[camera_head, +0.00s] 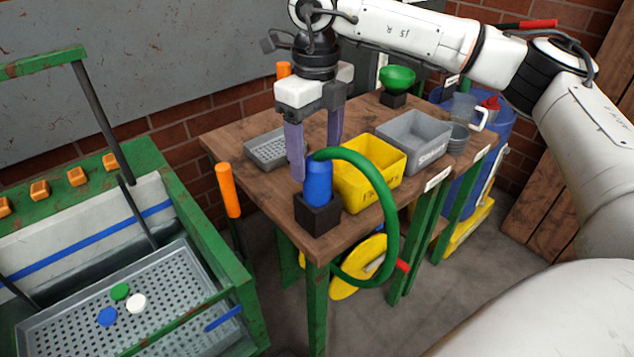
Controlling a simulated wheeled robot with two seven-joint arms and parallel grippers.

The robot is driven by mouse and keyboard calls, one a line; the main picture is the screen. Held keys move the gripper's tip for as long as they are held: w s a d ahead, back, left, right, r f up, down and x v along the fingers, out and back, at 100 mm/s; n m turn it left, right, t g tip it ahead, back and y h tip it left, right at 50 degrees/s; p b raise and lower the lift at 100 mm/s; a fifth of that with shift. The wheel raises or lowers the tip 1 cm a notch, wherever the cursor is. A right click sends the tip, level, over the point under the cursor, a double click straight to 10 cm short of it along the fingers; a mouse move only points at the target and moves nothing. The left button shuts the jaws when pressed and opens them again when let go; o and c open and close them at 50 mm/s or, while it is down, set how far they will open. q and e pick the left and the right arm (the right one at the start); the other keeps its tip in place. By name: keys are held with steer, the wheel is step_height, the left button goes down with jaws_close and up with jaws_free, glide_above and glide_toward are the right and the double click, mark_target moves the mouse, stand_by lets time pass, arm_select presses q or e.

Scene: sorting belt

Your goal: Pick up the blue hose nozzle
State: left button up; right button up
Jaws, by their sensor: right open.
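The blue hose nozzle (318,182) stands upright in a black square holder (318,214) at the near corner of the wooden table (235,133). A green hose (388,210) leaves its top, arcs right and hangs down past the table edge. My right gripper (315,158) points down with its two purple-grey fingers apart. One finger is at the nozzle's left and the other is further right, behind its top. Whether either finger touches the nozzle cannot be told. My left gripper is out of view.
A yellow bin (368,172), a grey bin (414,138) and a grey perforated tray (268,150) stand close by on the table. An orange-handled post (228,190) rises at the left. A green-framed belt machine (200,235) holds a tray with coloured discs.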

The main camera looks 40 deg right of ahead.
mark_target(318, 171)
step_height(318, 171, down, 4)
steer(key=shift+s+d+f, duration=0.1)
steer(key=shift+f, duration=0.05)
steer(key=c, duration=1.2)
step_height(318, 171, up, 10)
steer(key=shift+r, duration=0.1)
steer(key=o, duration=0.3)
steer(key=shift+c, duration=0.3)
